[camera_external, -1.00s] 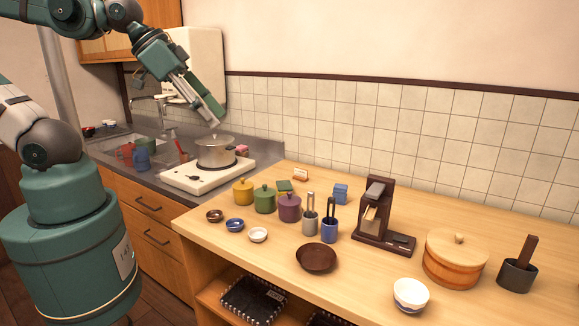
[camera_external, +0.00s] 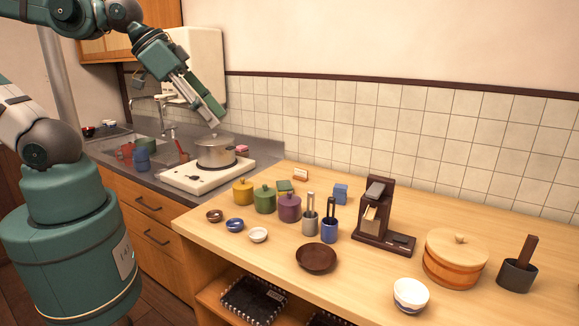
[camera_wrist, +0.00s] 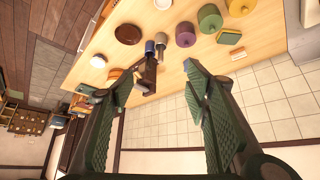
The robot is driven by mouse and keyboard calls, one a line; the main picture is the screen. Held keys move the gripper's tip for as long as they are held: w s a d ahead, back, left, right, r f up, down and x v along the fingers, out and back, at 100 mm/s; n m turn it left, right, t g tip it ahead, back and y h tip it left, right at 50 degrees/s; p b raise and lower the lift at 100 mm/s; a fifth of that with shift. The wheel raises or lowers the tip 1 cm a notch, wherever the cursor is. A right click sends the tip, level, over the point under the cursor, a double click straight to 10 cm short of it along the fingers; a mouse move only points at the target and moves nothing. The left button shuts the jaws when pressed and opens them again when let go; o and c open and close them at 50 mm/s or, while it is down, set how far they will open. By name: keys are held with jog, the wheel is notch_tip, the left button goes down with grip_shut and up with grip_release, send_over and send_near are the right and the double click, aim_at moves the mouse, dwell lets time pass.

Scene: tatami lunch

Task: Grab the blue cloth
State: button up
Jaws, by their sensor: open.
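A small blue folded item (camera_external: 341,194), which looks like the blue cloth, sits on the wooden counter near the tiled wall, left of the dark brown wooden device. My gripper (camera_external: 212,120) is high above the silver pot, far to the left of the blue item and apart from it. In the wrist view my gripper (camera_wrist: 160,72) is open, with its two green ridged fingers spread and nothing between them. A sliver of blue shows by the right fingertip there; I cannot tell if it is the cloth.
A silver pot (camera_external: 215,152) stands on a white stove (camera_external: 180,179) below my gripper. Yellow (camera_external: 243,192), green (camera_external: 265,199) and purple (camera_external: 289,208) jars stand left of the blue item. Utensil holders (camera_external: 329,231) and the dark wooden device (camera_external: 373,213) are close to it.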

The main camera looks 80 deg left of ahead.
jog(key=shift+c, duration=0.3)
jog(key=m+g+h+b, duration=0.2)
jog(key=m+g+b, duration=0.1)
jog(key=m+b, duration=0.4)
send_over(337, 185)
jog(key=s+b, duration=0.1)
jog(key=s, duration=0.1)
jog(key=shift+n, duration=0.3)
jog(key=f, duration=2.8)
jog(key=shift+a+f, duration=0.3)
jog(key=shift+f, duration=0.05)
jog(key=shift+w+a+f+h, duration=0.2)
jog(key=shift+f+h, duration=0.1)
jog(key=shift+f, duration=0.15)
